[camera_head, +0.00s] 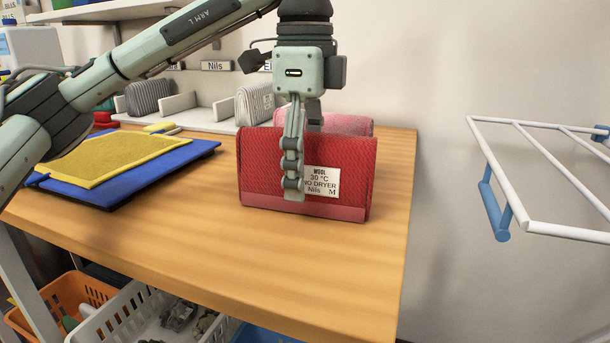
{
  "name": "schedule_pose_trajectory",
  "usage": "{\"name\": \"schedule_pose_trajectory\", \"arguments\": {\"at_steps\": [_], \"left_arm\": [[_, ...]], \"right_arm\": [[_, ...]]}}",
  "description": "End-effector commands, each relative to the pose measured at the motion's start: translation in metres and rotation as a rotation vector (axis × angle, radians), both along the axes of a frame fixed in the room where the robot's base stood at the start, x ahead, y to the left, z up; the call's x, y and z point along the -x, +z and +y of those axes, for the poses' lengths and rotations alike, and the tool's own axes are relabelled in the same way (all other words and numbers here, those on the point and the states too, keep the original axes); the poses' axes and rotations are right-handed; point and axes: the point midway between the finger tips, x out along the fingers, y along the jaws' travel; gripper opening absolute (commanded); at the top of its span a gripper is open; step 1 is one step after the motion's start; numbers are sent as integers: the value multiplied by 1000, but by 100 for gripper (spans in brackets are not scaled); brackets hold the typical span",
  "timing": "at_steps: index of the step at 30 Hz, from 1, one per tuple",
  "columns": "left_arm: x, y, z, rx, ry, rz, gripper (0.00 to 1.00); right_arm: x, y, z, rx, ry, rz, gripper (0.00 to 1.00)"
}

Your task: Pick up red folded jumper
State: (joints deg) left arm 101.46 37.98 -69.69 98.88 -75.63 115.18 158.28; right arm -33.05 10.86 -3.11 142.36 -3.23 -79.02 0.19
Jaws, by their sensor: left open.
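The red folded jumper (265,170) stands upright near the right end of the wooden table. Its front carries a white label reading wool, 30 °C, no dryer, Nils, M. My left gripper (300,180) is open and points down over the jumper. One finger lies in front of the jumper's front face, left of the label. The other finger is behind the jumper, mostly hidden by it. I cannot tell whether either finger touches the cloth. My right gripper is not in view.
A pink folded item (348,124) is right behind the jumper. A yellow cloth (115,158) lies on a blue board (190,153) at left. White dividers (180,103) with grey folded items stand at the back. A white rack (555,229) is at right. The table front (250,255) is clear.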

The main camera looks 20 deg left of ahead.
Motion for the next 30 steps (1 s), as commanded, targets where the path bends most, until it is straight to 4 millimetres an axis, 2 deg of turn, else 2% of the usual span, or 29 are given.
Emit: {"name": "schedule_pose_trajectory", "arguments": {"at_steps": [5,21,30], "left_arm": [[0,0,0,0,0,0,67],[0,0,0,1,-1,0,1],[0,3,0,1,-1,-2,0]], "right_arm": [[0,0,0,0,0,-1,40],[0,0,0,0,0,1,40],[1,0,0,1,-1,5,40]]}}
